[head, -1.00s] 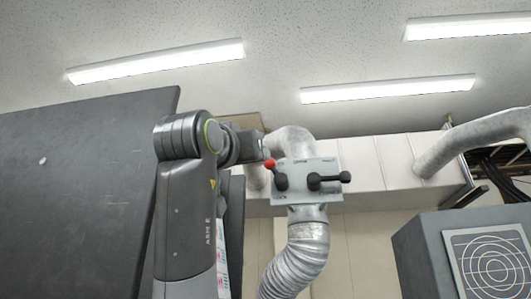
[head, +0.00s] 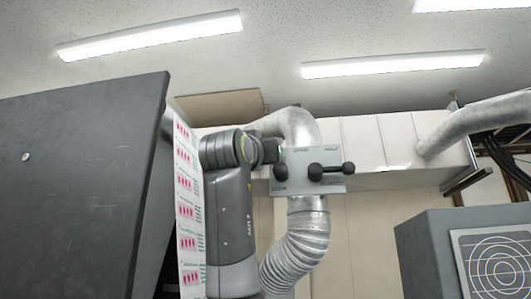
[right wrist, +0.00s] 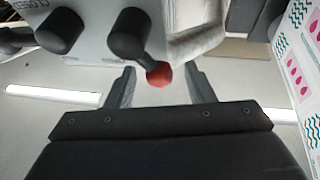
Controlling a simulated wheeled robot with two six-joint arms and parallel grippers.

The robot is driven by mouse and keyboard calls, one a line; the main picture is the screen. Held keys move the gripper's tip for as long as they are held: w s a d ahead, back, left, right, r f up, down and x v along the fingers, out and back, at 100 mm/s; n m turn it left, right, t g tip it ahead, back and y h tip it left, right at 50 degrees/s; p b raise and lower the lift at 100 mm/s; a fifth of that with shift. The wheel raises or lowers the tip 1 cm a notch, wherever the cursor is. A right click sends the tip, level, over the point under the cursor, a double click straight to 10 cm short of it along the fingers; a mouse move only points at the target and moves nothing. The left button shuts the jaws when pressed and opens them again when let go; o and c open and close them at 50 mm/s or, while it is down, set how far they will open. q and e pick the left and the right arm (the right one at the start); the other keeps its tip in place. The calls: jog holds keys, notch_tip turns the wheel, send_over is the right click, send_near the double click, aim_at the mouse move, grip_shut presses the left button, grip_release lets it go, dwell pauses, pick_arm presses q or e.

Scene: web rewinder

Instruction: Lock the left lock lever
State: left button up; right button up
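A grey panel (head: 330,183) carries two black levers. The left lock lever's black hub (head: 280,172) shows in the head view, but its red ball knob is hidden there behind my right arm. The right lever (head: 330,170) points to the right with a black ball at its end. In the right wrist view the red knob (right wrist: 159,75) and the left lever's hub (right wrist: 128,36) show close up. My right gripper (right wrist: 161,84) is open, its fingers on either side of the red knob, with gaps visible on both sides. My left gripper is in neither view.
A silver flexible duct (head: 300,245) runs behind and below the panel. A large dark plate (head: 70,190) and a printed web (head: 188,210) stand at the left. A grey cabinet (head: 425,250) stands at lower right. Open room lies between duct and cabinet.

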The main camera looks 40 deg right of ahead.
jog(key=shift+s, duration=0.1)
jog(key=c, duration=0.9)
jog(key=shift+c, duration=0.2)
jog(key=shift+a, duration=0.1)
jog(key=shift+w+a+f+n+t+y+b, duration=0.15)
jog(key=shift+f+n+t+y+b, duration=1)
jog(key=shift+n, duration=2.3)
jog(key=shift+w+a+f+n+t+y+b, duration=0.15)
jog(key=shift+f+n+t+y+b, duration=0.35)
jog(key=shift+n+t+y+b, duration=2.1)
jog(key=shift+w+f+n+g+y+b, duration=0.25)
jog(key=shift+f+n+b, duration=0.7)
jog(key=shift+n, duration=3.3)
jog(key=shift+r, duration=0.1)
jog(key=o, duration=1)
jog(key=shift+s, duration=0.1)
